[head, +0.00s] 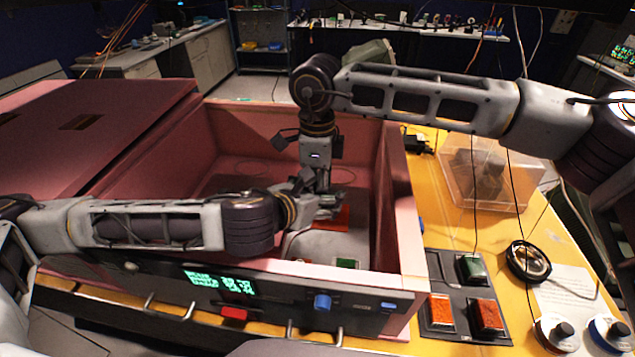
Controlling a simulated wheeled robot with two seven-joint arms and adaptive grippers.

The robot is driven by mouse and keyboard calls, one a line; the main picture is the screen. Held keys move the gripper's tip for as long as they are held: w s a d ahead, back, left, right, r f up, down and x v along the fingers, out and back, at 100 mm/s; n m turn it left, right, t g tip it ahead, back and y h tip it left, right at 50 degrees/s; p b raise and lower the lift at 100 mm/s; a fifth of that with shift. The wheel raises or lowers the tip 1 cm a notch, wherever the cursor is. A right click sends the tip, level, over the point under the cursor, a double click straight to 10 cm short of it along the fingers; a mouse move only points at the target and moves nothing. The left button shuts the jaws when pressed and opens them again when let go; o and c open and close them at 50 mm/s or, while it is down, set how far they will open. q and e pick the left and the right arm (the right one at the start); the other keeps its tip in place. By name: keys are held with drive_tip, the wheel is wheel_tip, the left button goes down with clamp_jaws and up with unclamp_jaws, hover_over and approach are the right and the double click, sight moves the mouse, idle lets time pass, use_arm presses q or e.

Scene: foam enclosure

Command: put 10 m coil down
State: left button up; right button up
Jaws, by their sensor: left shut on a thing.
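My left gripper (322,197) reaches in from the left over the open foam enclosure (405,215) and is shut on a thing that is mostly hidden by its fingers. A thin pale cable (286,243) curves down beside its wrist; I take the held thing to be the 10 m coil, but its outline is unclear. My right gripper (321,187) points down into the enclosure, close to the left one. The two overlap in the picture, so I cannot tell whether the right fingers are open or whether the grippers touch. Faint thin loops (250,168) show on the enclosure's inner surface.
A red block (330,216) and a green block (346,263) are inside the enclosure. On the yellow table to the right are a clear box (490,172), a black tray with coloured blocks (462,333) and a round black dish-like thing (528,262). Foam walls surround both grippers.

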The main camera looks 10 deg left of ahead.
clamp_jaws()
use_arm(q)
drive_tip(key=o, duration=1.2)
drive_tip(key=shift+c, duration=0.2)
drive_tip(key=shift+f, duration=0.1)
